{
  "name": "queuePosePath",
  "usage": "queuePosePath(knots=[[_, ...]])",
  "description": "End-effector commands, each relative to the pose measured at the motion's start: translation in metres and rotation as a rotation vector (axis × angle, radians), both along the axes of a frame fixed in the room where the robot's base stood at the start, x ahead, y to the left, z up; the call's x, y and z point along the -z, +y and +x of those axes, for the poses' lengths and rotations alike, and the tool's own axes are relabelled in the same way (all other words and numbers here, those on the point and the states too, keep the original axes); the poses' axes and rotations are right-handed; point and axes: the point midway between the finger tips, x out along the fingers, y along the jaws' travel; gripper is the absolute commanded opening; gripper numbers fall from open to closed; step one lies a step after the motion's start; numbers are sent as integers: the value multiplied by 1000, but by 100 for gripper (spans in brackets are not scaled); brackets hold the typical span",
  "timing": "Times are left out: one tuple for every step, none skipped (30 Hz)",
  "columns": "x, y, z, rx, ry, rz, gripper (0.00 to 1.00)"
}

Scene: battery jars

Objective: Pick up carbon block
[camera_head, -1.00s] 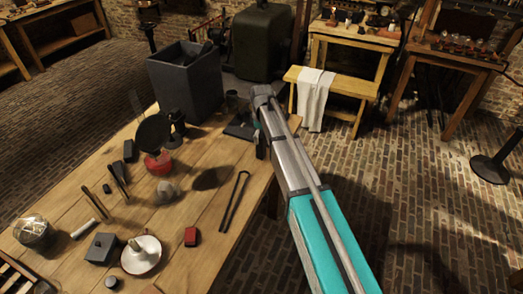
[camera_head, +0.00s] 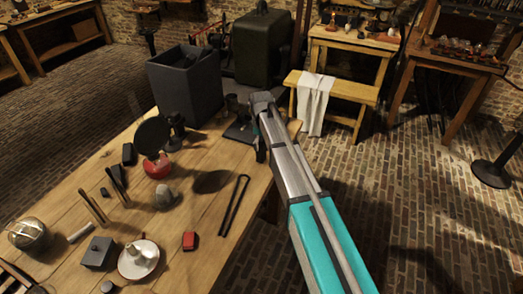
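Several dark pieces lie on the wooden table, and I cannot tell for sure which is the carbon block. A small black block (camera_head: 128,153) stands on the table left of the round black disc. A dark grey box-shaped block (camera_head: 98,252) sits near the front left, beside the white candle dish. A flat dark piece (camera_head: 240,131) lies at the table's back right, close to my arm. My gripper (camera_head: 261,150) is at the table's right edge, partly hidden by my arm. Its fingers are too small and dark to read as open or shut.
A large grey bin (camera_head: 185,85) stands at the back of the wooden table (camera_head: 185,225). Black tongs (camera_head: 234,205), a red block (camera_head: 190,240), a grey stone (camera_head: 164,195), a candle dish (camera_head: 139,260) and a glass jar (camera_head: 28,235) stand around the bare middle.

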Motion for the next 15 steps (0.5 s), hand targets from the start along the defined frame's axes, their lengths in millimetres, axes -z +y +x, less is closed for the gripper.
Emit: queuePosePath(knots=[[0, 0, 0, 0, 0, 0, 77], [0, 0, 0, 0, 0, 0, 71], [0, 0, 0, 0, 0, 0, 64], [0, 0, 0, 0, 0, 0, 58], [0, 0, 0, 0, 0, 0, 53], [0, 0, 0, 0, 0, 0, 45], [0, 0, 0, 0, 0, 0, 40], [0, 0, 0, 0, 0, 0, 34], [0, 0, 0, 0, 0, 0, 27], [0, -1, 0, 1, 0, 0, 21], [0, -1, 0, 1, 0, 0, 15], [0, -1, 0, 1, 0, 0, 8], [0, -2, 0, 1, 0, 0, 2], [0, -2, 0, 1, 0, 0, 0], [0, -2, 0, 1, 0, 0, 0]])
